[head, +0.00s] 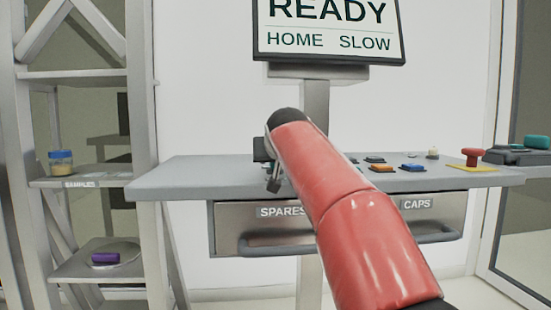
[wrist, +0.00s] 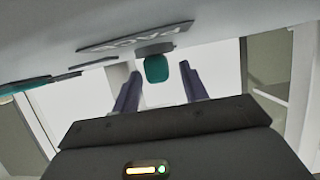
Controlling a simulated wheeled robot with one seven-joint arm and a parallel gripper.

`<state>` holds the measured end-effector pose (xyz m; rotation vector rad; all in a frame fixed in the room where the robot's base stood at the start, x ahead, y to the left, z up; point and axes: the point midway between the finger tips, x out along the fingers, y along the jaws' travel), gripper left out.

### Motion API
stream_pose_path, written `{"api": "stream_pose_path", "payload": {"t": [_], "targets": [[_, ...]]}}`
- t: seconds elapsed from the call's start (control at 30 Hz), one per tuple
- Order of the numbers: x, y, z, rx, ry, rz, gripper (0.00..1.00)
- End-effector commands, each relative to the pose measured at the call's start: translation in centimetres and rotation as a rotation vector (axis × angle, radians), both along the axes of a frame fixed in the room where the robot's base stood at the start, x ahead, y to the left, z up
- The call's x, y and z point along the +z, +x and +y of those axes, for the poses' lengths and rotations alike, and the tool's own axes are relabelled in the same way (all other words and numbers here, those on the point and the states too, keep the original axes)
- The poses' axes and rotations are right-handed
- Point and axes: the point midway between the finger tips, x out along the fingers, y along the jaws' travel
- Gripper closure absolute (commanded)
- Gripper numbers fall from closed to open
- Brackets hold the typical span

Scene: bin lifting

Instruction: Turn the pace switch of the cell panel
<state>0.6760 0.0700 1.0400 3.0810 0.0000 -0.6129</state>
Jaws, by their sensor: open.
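The pace switch (wrist: 157,68) is a teal knob on a round grey base, seen in the wrist view beside an upside-down label (wrist: 133,38) that seems to read PACE. My gripper (wrist: 160,70) is open, with one dark finger on each side of the knob in that picture. I cannot tell whether the fingers touch it. In the head view my gripper (head: 272,178) shows only partly, at the left of the grey panel top (head: 190,172), behind my red arm. The switch is hidden there. The screen (head: 328,30) reads READY, HOME, SLOW.
A red button (head: 471,154) and a teal-topped device (head: 522,150) stand at the right of the panel. Blue and orange buttons (head: 411,167) lie mid-panel. SPARES (head: 265,228) and CAPS (head: 440,215) drawer fronts are below. A shelf rack (head: 82,182) stands at left.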

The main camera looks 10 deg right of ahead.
Motion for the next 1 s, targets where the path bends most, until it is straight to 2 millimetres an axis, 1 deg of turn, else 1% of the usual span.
{"api": "stream_pose_path", "payload": {"t": [0.03, 0.07, 0.3, 0.37, 0.4, 0.67, 1.0], "targets": [[0.01, -0.02, -0.01, 0.000, 0.000, 0.000, 0.56], [0.01, -0.02, -0.01, 0.000, 0.000, 0.000, 0.59], [0.02, -0.04, 0.00, 0.000, 0.000, 0.000, 0.90], [0.02, -0.04, 0.00, 0.000, 0.000, 0.000, 0.98], [0.01, -0.04, 0.01, 0.000, 0.000, 0.000, 1.00], [0.04, -0.04, 0.21, -0.035, 0.000, 0.000, 1.00], [0.06, 0.03, 0.62, -0.240, -0.002, -0.001, 1.00]]}}
